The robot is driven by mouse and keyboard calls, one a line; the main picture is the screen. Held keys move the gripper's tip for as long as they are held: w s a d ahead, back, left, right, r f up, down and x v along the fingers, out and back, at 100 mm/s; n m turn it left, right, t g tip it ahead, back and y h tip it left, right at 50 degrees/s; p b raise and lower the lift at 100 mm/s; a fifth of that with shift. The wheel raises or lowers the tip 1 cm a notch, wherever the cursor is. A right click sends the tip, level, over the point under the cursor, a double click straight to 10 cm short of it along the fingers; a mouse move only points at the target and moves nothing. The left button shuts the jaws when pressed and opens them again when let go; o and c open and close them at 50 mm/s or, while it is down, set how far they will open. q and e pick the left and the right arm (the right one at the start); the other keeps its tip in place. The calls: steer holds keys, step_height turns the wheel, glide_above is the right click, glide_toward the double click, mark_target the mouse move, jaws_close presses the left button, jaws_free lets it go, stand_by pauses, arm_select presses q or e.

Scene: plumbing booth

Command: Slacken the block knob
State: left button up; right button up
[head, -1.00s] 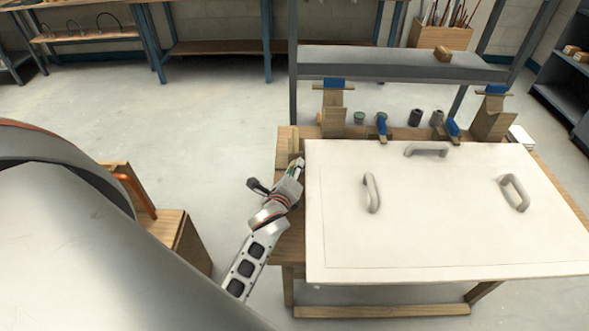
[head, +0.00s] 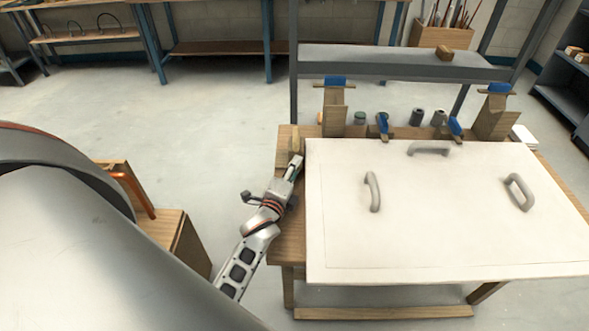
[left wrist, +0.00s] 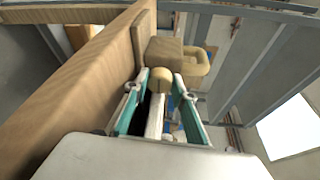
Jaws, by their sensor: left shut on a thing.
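The block knob (left wrist: 161,80) is a small round wooden end in the left wrist view. It sits between the two fingertips of my left gripper (left wrist: 160,88), whose teal-sided fingers are shut on it. A tan wooden block with a loop-shaped end (left wrist: 178,57) lies just beyond the knob. In the head view my left gripper (head: 293,168) is at the left edge of the workbench, below a small upright wooden piece (head: 295,138). The knob itself is too small or hidden to make out there. My right gripper is not in view.
A large white panel (head: 440,240) with several grey handles covers most of the workbench (head: 287,245). Wooden stands with blue clamps (head: 335,82) and small cylinders line the back edge. A wooden box with a copper pipe (head: 140,195) stands left, across open floor.

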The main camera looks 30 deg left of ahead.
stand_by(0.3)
arm_select(q)
steer(key=o, duration=0.8)
steer(key=shift+o, duration=0.2)
step_height(320, 180, up, 10)
steer(key=shift+r, duration=0.1)
